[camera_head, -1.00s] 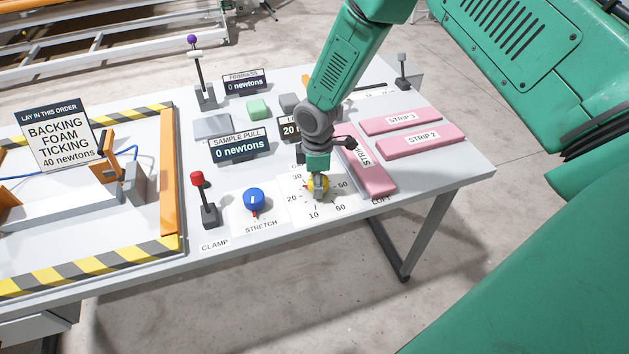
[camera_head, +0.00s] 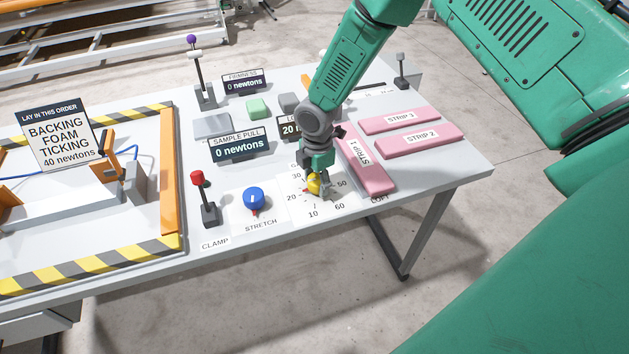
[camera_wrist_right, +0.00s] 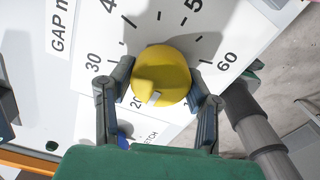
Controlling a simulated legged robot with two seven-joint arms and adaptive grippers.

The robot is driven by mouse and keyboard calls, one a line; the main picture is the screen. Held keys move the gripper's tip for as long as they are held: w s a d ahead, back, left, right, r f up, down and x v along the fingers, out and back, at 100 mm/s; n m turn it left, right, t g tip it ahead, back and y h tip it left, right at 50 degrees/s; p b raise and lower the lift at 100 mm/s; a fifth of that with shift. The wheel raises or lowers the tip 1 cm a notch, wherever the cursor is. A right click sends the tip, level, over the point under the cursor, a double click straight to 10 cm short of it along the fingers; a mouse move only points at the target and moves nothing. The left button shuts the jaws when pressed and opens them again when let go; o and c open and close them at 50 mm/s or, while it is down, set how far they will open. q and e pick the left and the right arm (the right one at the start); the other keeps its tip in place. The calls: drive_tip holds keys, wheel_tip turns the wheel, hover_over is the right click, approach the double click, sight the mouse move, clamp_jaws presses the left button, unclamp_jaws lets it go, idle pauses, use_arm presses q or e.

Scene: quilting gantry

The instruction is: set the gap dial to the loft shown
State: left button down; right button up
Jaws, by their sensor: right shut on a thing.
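The gap dial is a yellow knob (camera_head: 314,184) on a white numbered plate (camera_head: 296,210) near the table's front edge. It fills the middle of the right wrist view (camera_wrist_right: 165,68). My right gripper (camera_head: 321,188) is shut on the knob, with a finger on either side of it in the wrist view (camera_wrist_right: 164,92). The knob's pointer faces the 20 side of the scale; the fingers crowd that part, so its exact reading is unclear. A dark display (camera_head: 289,127) reading 20 is partly hidden behind my right arm. My left gripper is not in view.
A blue stretch knob (camera_head: 254,198) and a red-topped clamp lever (camera_head: 204,198) stand left of the dial. Pink strip 1 (camera_head: 372,175) lies close on its right, strips 2 and 3 (camera_head: 400,120) beyond. The sample pull display (camera_head: 240,147) reads 0 newtons.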

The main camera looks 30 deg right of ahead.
sight(318, 177)
drive_tip(key=shift+w+d+r, duration=0.1)
drive_tip(key=shift+w+d, duration=0.05)
drive_tip(key=shift+d, duration=0.1)
drive_tip(key=o, duration=1.2)
drive_tip(key=shift+c, duration=0.2)
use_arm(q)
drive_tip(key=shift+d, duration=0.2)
use_arm(e)
drive_tip(key=shift+d, duration=0.1)
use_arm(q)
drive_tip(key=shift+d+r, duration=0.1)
use_arm(e)
wheel_tip(318, 177, up, 10)
drive_tip(key=shift+r, duration=0.2)
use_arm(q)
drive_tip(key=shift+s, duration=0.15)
use_arm(e)
drive_tip(key=shift+d+r, duration=0.15)
drive_tip(key=shift+r, duration=0.5)
